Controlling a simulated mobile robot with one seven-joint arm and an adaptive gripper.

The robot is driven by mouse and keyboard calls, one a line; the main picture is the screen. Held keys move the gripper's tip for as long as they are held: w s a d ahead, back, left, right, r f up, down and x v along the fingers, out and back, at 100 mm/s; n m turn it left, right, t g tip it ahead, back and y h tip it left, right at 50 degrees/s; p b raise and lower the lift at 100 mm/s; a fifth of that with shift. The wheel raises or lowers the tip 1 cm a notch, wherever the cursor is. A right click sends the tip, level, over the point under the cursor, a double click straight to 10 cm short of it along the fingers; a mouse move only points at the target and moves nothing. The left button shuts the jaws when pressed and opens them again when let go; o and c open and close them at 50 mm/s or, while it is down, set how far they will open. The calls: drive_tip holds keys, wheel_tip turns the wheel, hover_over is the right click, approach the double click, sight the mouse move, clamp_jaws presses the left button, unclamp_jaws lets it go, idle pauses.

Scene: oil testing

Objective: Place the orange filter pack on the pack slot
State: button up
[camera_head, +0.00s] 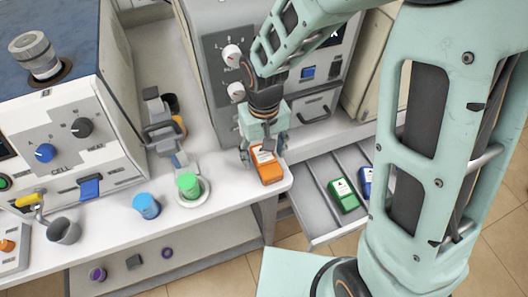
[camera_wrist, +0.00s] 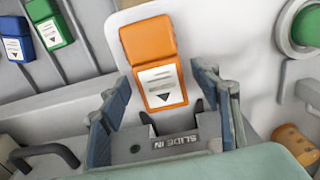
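The orange filter pack (camera_head: 267,166) lies at the right front corner of the white counter, below my gripper (camera_head: 263,152). In the wrist view the orange pack (camera_wrist: 155,62) shows its white label with a dark triangle. A grey slot piece marked "SLIDE IN" (camera_wrist: 133,149) lies just below the pack's label end, with two dark prongs near that end. I cannot tell if they touch. My gripper (camera_wrist: 162,85) is open, one finger on each side, with visible gaps to the pack. The slot is hidden by my gripper in the head view.
An open drawer (camera_head: 318,216) at the right holds a green pack (camera_head: 343,194) and a blue pack (camera_head: 366,181). A grey machine (camera_head: 215,62) stands behind my gripper. A green cup (camera_head: 188,184) and a blue cup (camera_head: 146,206) stand to the left on the counter.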

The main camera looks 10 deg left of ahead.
sight(264, 156)
wheel_tip(264, 156, up, 12)
drive_tip(key=shift+r, duration=0.15)
idle(0.5)
idle(0.3)
